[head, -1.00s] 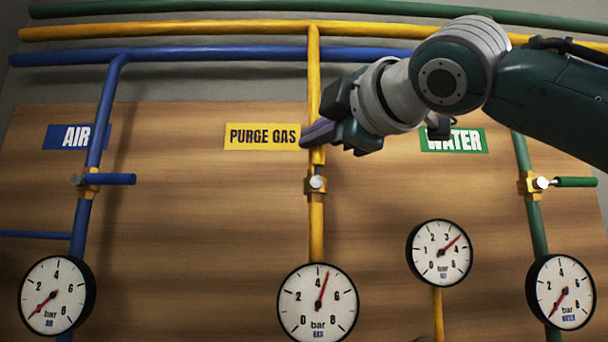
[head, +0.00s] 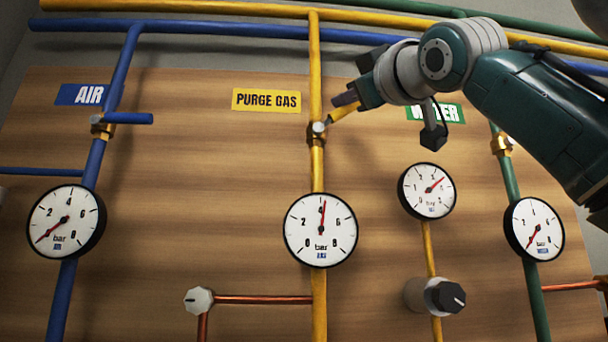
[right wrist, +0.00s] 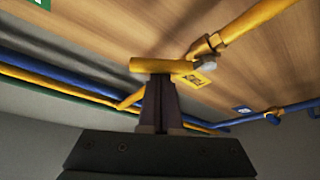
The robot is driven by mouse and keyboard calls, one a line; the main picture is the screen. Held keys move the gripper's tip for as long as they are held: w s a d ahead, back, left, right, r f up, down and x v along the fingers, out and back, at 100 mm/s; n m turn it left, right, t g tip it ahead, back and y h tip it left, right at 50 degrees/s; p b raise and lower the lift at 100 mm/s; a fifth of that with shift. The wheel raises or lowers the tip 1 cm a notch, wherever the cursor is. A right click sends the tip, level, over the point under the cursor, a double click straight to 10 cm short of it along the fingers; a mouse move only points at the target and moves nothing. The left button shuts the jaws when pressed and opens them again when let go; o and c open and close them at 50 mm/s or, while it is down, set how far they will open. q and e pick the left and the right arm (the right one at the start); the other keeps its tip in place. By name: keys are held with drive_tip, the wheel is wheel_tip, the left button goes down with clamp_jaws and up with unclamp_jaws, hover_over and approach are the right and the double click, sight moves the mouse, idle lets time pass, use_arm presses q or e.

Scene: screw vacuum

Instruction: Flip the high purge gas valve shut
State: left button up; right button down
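The purge gas valve (head: 317,132) sits on the vertical yellow pipe, below and right of the yellow PURGE GAS sign (head: 266,100). Its yellow handle (head: 345,113) slants up and to the right, off the pipe's line. My right gripper (head: 347,98) is at the handle's upper side, its dark fingers together. In the right wrist view the handle (right wrist: 152,65) lies crosswise at the tips of the shut fingers (right wrist: 160,88) and seems to touch them; it is not between them. The valve body (right wrist: 204,50) is to the right there. My left gripper is out of view.
A blue air pipe with its valve (head: 103,125) stands left, its handle sideways. A green water pipe (head: 511,180) stands right, its sign partly behind my arm. The gas gauge (head: 320,230) reads about 4. A black knob (head: 445,296) sticks out at lower right.

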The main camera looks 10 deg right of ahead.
drive_tip(key=m+b, duration=0.1)
drive_tip(key=f+m+h+b, duration=0.1)
drive_tip(key=m, duration=0.1)
drive_tip(key=m+t+h, duration=0.1)
drive_tip(key=shift+d+f+b, duration=0.35)
drive_tip(key=shift+f+b, duration=0.05)
drive_tip(key=m+h+b, duration=0.1)
drive_tip(key=d+f+m+b, duration=0.1)
drive_tip(key=shift+f+m+h, duration=0.1)
drive_tip(key=shift+m+h, duration=0.2)
drive_tip(key=shift+h, duration=0.1)
drive_tip(key=shift+f, duration=0.15)
